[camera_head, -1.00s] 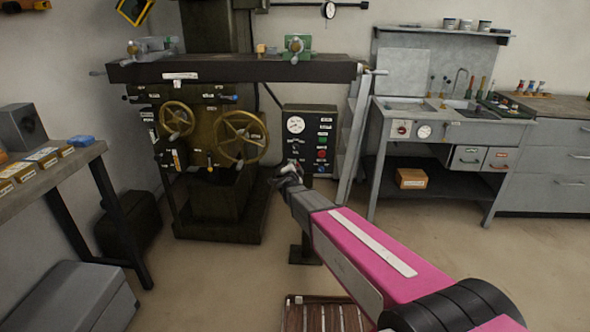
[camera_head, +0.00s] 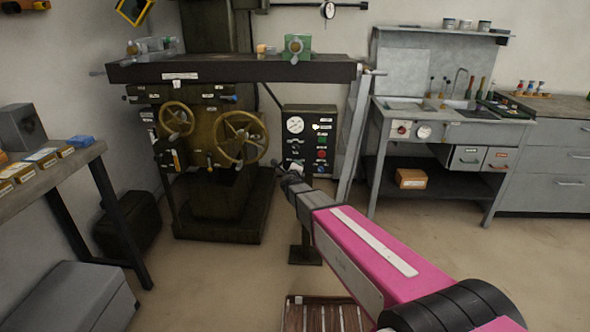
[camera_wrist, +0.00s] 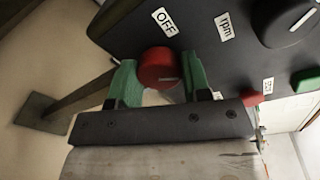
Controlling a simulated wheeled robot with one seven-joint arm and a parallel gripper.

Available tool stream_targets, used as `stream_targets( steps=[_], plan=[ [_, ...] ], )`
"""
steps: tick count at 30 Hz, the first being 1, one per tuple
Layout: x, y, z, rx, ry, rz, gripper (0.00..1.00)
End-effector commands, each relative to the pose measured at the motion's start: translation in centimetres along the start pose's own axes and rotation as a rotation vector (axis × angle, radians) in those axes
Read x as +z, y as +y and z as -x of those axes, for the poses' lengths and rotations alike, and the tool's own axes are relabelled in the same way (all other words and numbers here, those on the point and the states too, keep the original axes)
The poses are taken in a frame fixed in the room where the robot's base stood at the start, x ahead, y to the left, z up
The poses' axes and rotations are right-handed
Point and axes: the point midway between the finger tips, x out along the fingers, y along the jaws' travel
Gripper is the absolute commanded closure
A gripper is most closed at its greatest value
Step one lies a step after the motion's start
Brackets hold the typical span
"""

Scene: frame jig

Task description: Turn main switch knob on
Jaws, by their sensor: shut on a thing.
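The main switch knob (camera_wrist: 160,66) is red and round with a pale pointer mark, and sits at the edge of the dark control panel (camera_wrist: 222,60). My gripper (camera_wrist: 158,72) has its green fingers on both sides of the knob, shut on it. An OFF label (camera_wrist: 164,21) is on the panel beside the knob; no ON label can be read. In the head view my gripper (camera_head: 284,167) is at the lower left of the panel (camera_head: 325,113), and the knob is too small or hidden there.
A larger black knob (camera_wrist: 283,20) and a green button (camera_wrist: 306,82) are nearby on the panel. The milling machine with brass handwheels (camera_head: 240,138) stands left of it. A grey sink bench (camera_head: 455,133) stands right. A slatted wooden pallet (camera_head: 323,315) lies on the floor.

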Motion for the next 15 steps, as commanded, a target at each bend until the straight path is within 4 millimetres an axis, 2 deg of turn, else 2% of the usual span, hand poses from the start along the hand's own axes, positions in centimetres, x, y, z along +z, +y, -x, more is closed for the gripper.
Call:
stream_targets(
  steps=[6, 15],
  plan=[
    [-0.08, 0.1, 0.1, 0.016, -0.012, -0.169, 0.8],
    [-0.08, 0.11, 0.1, 0.026, -0.023, -0.316, 0.8]
  ],
)
